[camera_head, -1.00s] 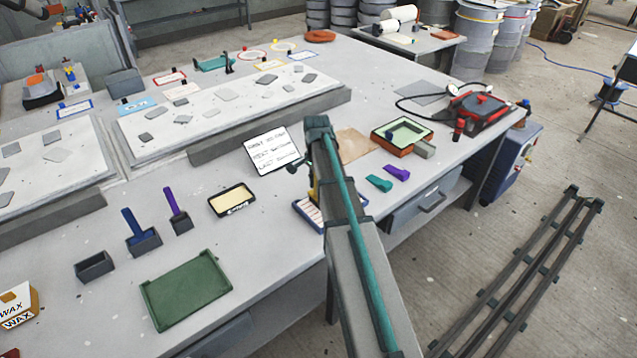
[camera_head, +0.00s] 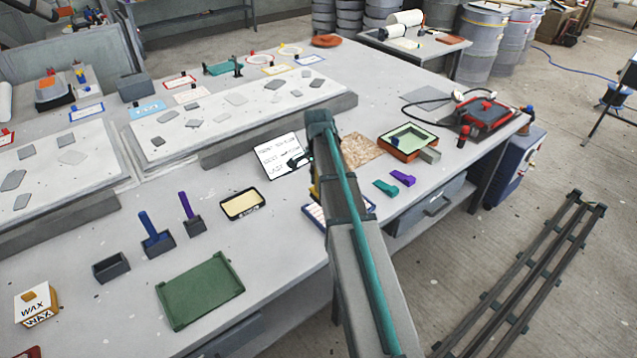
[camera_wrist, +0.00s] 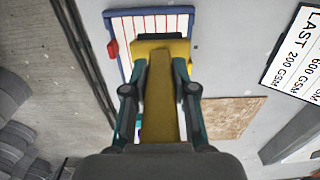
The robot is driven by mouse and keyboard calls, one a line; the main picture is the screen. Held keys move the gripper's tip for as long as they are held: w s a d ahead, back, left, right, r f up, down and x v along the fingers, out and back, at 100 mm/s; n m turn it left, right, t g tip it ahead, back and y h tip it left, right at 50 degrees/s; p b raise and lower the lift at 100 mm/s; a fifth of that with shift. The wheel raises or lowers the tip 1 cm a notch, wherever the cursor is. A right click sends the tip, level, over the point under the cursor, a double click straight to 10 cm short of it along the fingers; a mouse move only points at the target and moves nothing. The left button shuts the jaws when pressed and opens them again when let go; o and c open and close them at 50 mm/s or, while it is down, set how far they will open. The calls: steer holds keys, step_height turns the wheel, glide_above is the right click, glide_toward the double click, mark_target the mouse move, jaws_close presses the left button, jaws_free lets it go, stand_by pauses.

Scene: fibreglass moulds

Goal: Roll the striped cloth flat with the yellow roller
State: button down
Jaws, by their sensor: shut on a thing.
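The striped cloth (camera_wrist: 150,22), white with thin red and blue lines, lies flat in a blue-edged frame at the top of the wrist view. In the head view its frame (camera_head: 314,214) shows only in part beside my arm. The yellow roller (camera_wrist: 160,108) has its wide head over the cloth's near part, hiding it; whether it touches the cloth I cannot tell. My gripper (camera_wrist: 160,76) is shut on the roller's handle, one teal finger on each side. In the head view my arm hides most of the gripper and roller.
A white card (camera_head: 279,158) with writing stands behind my arm. A tan speckled sheet (camera_head: 362,150), a green-lined tray (camera_head: 408,139) and small teal (camera_head: 385,188) and purple (camera_head: 403,178) pieces lie to the right. The table's front edge is close to the cloth.

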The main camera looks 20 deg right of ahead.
steer(key=shift+r+p, duration=0.4)
steer(key=shift+r, duration=0.55)
